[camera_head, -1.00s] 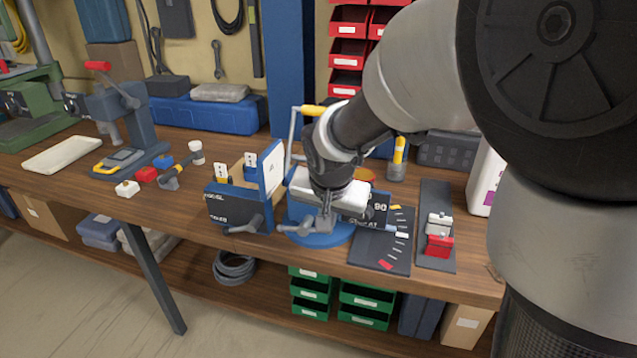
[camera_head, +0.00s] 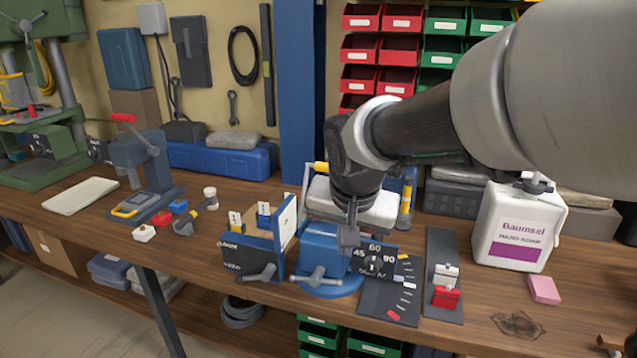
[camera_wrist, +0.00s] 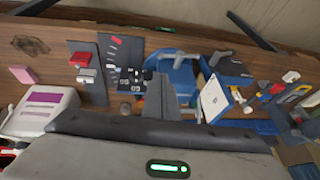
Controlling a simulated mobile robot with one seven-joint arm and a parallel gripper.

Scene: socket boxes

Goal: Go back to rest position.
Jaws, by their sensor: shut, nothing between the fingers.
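My gripper (camera_head: 349,237) hangs fingers down above the blue round-based device (camera_head: 320,250) on the wooden workbench. Its fingers are shut with nothing between them. In the wrist view my gripper (camera_wrist: 166,98) shows as dark fingers in front of the blue device (camera_wrist: 180,75). My arm reaches in from the upper right of the head view and hides part of the wall bins and the bench behind.
The blue and black socket box (camera_head: 255,250) stands just left of my gripper. A dial block (camera_head: 374,262) and a strip with white and red blocks (camera_head: 444,285) lie to the right. A white soap jug (camera_head: 515,228) stands farther right. Open air lies above the bench.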

